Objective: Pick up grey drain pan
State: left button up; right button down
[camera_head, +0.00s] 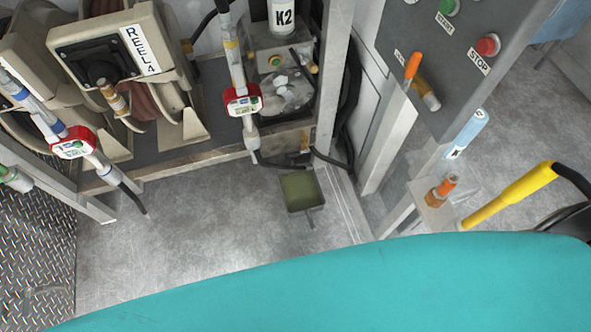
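A small square pan (301,189) sits on the grey floor in the middle of the head view, at the foot of the reel rack. Its inside looks olive-green and its rim and front wall look dark grey. A short handle points from its near edge toward the bottom of the picture. It looks like the drain pan. Neither of my grippers shows in this view.
The reel rack (200,152) stands behind the pan, with hoses and metered nozzles hanging. One nozzle (243,100) hangs up and left of the pan. A control cabinet (430,75) and a yellow-handled tool (512,195) are at right. Floor left of the pan is clear.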

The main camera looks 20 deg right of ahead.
aim_at(302, 193)
jog(key=j+z, duration=0.2)
jog(key=z, duration=0.15)
jog(key=j+z, duration=0.15)
jog(key=z, duration=0.2)
